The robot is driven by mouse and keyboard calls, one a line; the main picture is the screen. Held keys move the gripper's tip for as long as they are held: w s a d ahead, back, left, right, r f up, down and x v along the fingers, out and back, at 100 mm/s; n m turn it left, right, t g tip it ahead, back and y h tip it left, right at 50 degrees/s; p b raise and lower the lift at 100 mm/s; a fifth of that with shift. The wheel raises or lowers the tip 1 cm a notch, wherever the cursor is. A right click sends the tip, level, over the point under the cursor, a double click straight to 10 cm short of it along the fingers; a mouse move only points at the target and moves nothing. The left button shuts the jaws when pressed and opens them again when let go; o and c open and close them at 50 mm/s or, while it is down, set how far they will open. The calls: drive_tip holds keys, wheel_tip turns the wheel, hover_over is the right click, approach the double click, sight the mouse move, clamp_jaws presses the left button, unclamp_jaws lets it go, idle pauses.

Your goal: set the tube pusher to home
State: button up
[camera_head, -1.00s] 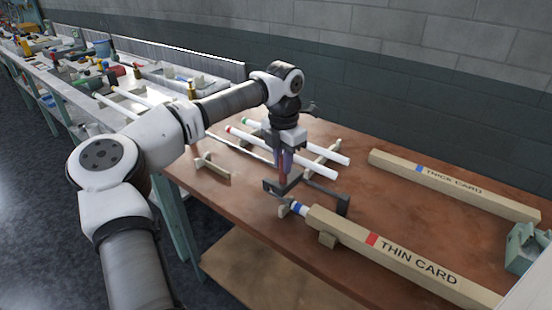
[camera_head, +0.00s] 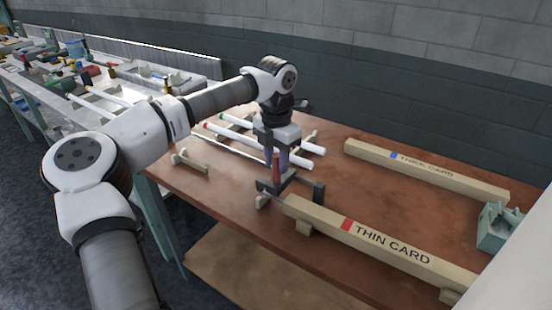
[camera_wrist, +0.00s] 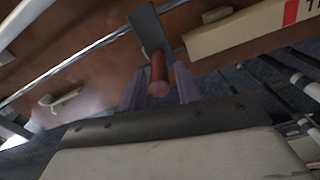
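The tube pusher is a dark grey bracket (camera_head: 304,186) with an upright red handle (camera_head: 276,166). My gripper (camera_head: 277,157) is upright over the pusher.
Several white tubes (camera_head: 235,150) with coloured ends lie on wooden supports behind my gripper. The thick card sleeve (camera_head: 425,172) lies at the back right, and a grey-green fixture (camera_head: 497,228) stands at the right edge. The brown bench (camera_head: 360,197) between the sleeves is clear.

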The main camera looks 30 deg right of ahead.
drive_tip(key=shift+o, duration=0.7)
wheel_tip(320, 180, up, 14)
drive_tip(key=b, duration=0.1)
drive_tip(key=shift+b, duration=0.35)
drive_tip(key=shift+f, duration=0.15)
